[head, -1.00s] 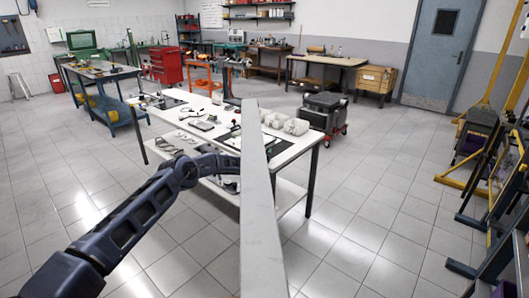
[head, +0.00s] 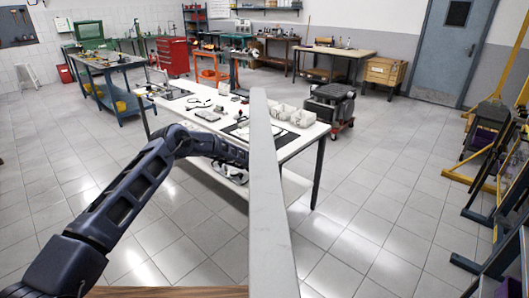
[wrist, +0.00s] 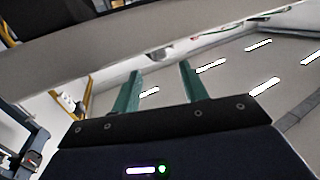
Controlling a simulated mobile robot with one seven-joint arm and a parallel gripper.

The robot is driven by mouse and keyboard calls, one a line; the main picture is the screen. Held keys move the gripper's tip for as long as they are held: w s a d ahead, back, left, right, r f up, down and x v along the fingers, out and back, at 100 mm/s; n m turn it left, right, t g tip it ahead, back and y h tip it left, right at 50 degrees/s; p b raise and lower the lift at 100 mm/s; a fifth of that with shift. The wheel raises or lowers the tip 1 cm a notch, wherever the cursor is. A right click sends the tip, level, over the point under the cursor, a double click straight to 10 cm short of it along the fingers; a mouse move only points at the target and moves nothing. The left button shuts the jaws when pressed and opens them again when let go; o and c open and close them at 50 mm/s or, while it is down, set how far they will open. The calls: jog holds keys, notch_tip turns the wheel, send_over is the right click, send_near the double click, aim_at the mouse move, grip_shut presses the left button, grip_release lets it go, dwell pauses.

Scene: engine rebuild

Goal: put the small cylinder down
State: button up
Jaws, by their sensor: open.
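My gripper (wrist: 161,82) shows in the wrist view with two green fingers spread apart and nothing visible between them. In the head view my arm reaches over the near edge of the white worktable (head: 308,137), and its end is hidden behind a pale upright beam. I cannot make out the small cylinder in either view.
The white worktable holds white block-like parts (head: 293,115) and several small parts. A dark wheeled unit (head: 330,106) stands behind its right end. Yellow-framed equipment (head: 484,150) stands at the right. A brown surface edge (head: 170,292) shows at the bottom. Tiled floor is open right of the table.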

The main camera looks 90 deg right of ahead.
jog(key=shift+v, duration=2.65)
